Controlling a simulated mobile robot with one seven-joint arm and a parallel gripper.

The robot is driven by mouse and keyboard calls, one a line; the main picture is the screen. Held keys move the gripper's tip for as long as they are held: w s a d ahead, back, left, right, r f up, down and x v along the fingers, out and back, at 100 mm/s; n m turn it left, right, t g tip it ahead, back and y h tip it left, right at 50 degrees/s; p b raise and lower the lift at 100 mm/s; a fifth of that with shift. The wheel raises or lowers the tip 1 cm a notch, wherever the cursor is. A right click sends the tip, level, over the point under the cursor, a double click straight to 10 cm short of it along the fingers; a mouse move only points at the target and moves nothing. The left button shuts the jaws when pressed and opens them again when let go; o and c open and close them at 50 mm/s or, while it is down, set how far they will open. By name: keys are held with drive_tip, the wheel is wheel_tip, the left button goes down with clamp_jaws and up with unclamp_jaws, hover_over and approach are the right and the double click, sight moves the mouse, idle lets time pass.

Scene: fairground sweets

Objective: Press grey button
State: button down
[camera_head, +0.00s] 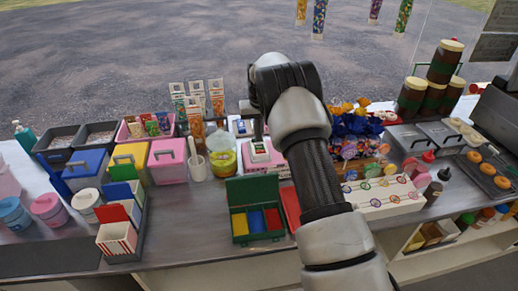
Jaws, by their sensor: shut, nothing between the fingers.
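My arm reaches from the bottom right up to the middle of the counter. My gripper (258,130) points down over a pink and white device (261,158) with a small green part on top. The fingers are small and dark here; they look shut and empty. I cannot tell whether they touch the device. I cannot make out a grey button; it may be too small to see or hidden by my gripper or arm.
A jar with a yellow-green body (223,163) stands left of the device. An open green box (254,207) with coloured compartments is in front. A blue display of sweets (355,130) and a white lollipop stand (384,197) are right of my arm.

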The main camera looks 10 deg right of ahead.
sight(259, 144)
drive_tip(key=shift+f+b, duration=0.4)
drive_tip(key=shift+f, duration=0.3)
drive_tip(key=shift+r, duration=0.2)
wheel_tip(259, 144, up, 8)
drive_tip(key=p, duration=0.4)
drive_tip(key=shift+f, duration=0.15)
